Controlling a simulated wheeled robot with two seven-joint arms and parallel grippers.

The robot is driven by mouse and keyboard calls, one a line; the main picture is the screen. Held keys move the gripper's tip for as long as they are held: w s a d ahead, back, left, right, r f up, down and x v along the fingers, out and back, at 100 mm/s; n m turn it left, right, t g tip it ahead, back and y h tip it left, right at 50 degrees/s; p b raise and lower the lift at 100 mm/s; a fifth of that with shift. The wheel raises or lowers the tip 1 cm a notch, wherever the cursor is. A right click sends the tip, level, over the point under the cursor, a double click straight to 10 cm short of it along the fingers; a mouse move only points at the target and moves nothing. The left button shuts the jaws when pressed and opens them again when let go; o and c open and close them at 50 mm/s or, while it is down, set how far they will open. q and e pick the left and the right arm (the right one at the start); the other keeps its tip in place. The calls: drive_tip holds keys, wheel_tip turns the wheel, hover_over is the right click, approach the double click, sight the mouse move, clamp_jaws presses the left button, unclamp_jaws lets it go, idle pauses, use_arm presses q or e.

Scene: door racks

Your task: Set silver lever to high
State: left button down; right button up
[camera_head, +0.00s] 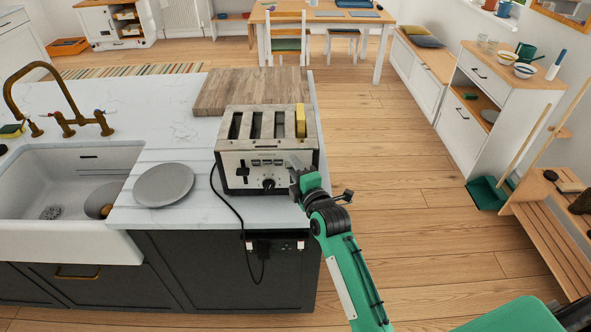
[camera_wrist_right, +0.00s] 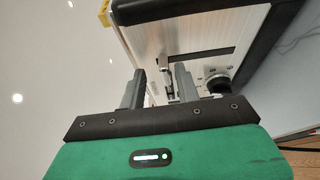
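The toaster (camera_head: 268,152) stands on the white counter, its front facing me. A black lever (camera_head: 242,172) shows on the left of its front. My right gripper (camera_head: 297,172) is at the right of that front and hides this part in the head view. In the right wrist view, the fingers of my right gripper (camera_wrist_right: 160,86) are apart beside the toaster face (camera_wrist_right: 200,32). A small silver lever (camera_wrist_right: 164,78) shows in the gap between them, near a dark slot. I cannot tell whether they touch it. My left gripper is not in view.
A yellow piece (camera_head: 301,121) sits in the toaster's right slot. A wooden board (camera_head: 250,88) lies behind the toaster. A grey plate (camera_head: 163,185) and a sink (camera_head: 75,165) are to the left. A black cord runs down the counter front.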

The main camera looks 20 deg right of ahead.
drive_tip(key=shift+f, duration=0.1)
drive_tip(key=s+d+b, duration=0.1)
drive_tip(key=s+b, duration=0.3)
drive_tip(key=s, duration=0.9)
drive_tip(key=shift+s+d, duration=0.25)
drive_tip(key=shift+s, duration=0.15)
